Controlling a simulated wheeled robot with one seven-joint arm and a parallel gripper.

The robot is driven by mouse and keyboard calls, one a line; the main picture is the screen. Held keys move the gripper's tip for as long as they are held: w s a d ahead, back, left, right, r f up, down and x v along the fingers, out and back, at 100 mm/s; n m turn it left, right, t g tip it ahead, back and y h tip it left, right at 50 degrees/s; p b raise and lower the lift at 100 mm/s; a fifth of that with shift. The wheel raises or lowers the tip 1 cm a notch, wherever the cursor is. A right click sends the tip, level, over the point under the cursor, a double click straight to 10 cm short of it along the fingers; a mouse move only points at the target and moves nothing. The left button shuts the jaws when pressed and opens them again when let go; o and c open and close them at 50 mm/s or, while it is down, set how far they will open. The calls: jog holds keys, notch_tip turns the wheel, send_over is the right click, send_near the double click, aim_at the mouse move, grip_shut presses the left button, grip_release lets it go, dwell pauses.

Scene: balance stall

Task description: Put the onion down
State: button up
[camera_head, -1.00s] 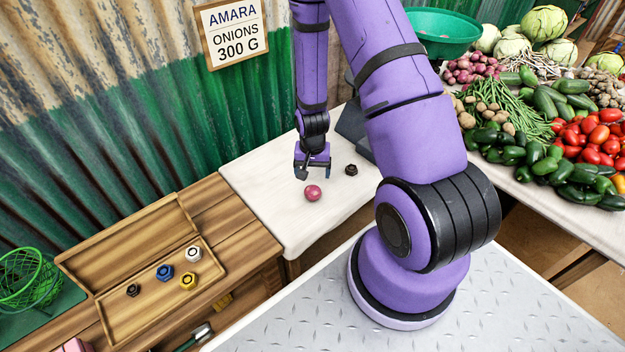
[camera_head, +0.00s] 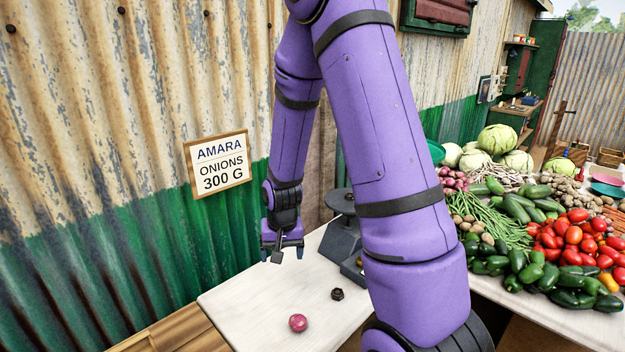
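The red onion (camera_head: 298,323) lies on the white tabletop (camera_head: 245,302), near its front edge. Nothing is touching it from above. My gripper (camera_head: 286,257) hangs above and behind the onion, well clear of it, close to the green part of the wall. Its two fingers are apart, with nothing seen between them. The onion is in full view.
A small dark weight (camera_head: 337,294) stands right of the onion. A dark grey balance (camera_head: 343,238) stands behind it, partly hidden by my arm. A sign (camera_head: 219,164) reads "AMARA ONIONS 300 G". Vegetables, including tomatoes (camera_head: 573,236), fill the right-hand table.

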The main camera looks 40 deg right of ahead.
jog(key=s+a+r+n+t, duration=0.1)
jog(key=s+a+r+n, duration=0.15)
jog(key=r, duration=0.75)
jog(key=s+a+r+n+t, duration=0.1)
jog(key=s+a+r, duration=0.25)
jog(key=r, duration=0.55)
jog(key=s+a+r+n+t, duration=0.2)
jog(key=s+r+n, duration=0.1)
jog(key=s+r, duration=0.8)
jog(key=s, duration=0.4)
jog(key=shift+a+r, duration=0.15)
jog(key=shift+a, duration=0.15)
